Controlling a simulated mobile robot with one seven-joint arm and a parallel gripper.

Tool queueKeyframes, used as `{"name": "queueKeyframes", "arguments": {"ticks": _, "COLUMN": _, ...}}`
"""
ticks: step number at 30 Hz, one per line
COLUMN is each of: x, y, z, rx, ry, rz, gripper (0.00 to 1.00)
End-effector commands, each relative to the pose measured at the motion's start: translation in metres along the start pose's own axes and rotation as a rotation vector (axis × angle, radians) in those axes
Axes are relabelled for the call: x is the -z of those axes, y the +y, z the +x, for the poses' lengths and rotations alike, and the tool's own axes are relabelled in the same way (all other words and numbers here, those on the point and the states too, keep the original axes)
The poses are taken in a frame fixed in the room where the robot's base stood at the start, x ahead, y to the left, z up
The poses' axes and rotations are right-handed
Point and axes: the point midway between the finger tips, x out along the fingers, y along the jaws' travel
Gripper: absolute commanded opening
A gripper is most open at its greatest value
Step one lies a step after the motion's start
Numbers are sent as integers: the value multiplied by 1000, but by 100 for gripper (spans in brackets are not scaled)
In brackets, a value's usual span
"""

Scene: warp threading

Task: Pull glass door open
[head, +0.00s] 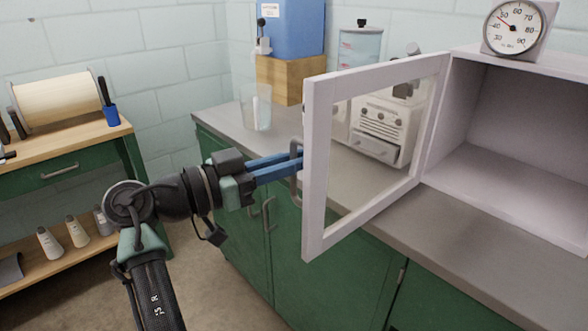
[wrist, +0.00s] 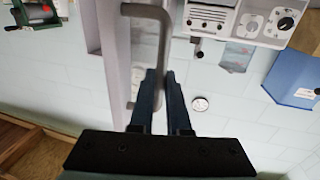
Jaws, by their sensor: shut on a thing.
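The glass door (head: 314,180) has a white frame and a clear pane. It stands swung well out from the white cabinet (head: 515,130), whose front is open and whose inside looks empty. The door's grey bar handle (head: 293,190) is on the free edge side, facing my arm. My gripper (head: 298,162) reaches in from the left with its blue fingers shut on the handle. In the wrist view the curved handle (wrist: 153,14) runs down to the closed fingertips (wrist: 161,73). The fingertips partly hide the grip point.
The grey counter (head: 222,122) runs below the door. A glass beaker (head: 247,105), a blue container (head: 292,28) on a wooden block and a white appliance (head: 381,128) stand behind. A dial gauge (head: 515,27) sits on the cabinet. A wooden bench (head: 85,135) is at left.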

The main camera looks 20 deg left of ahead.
Motion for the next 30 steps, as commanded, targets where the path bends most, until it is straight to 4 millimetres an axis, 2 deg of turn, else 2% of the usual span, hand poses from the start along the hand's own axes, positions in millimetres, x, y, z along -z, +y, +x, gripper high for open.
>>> {"name": "queueKeyframes", "arguments": {"ticks": 14, "x": -1, "y": 1, "z": 4, "rx": -21, "ry": -4, "rz": -1, "gripper": 0}}
{"name": "queueKeyframes", "arguments": {"ticks": 15, "x": -1, "y": 1, "z": 4, "rx": -21, "ry": -4, "rz": -1, "gripper": 18}}
{"name": "queueKeyframes", "arguments": {"ticks": 17, "x": -1, "y": 1, "z": 4, "rx": -20, "ry": -3, "rz": -1, "gripper": 27}}
{"name": "queueKeyframes", "arguments": {"ticks": 26, "x": -1, "y": 0, "z": 1, "rx": -16, "ry": -2, "rz": -1, "gripper": 27}}
{"name": "queueKeyframes", "arguments": {"ticks": 30, "x": 0, "y": -1, "z": -12, "rx": -12, "ry": -2, "rz": -1, "gripper": 27}}
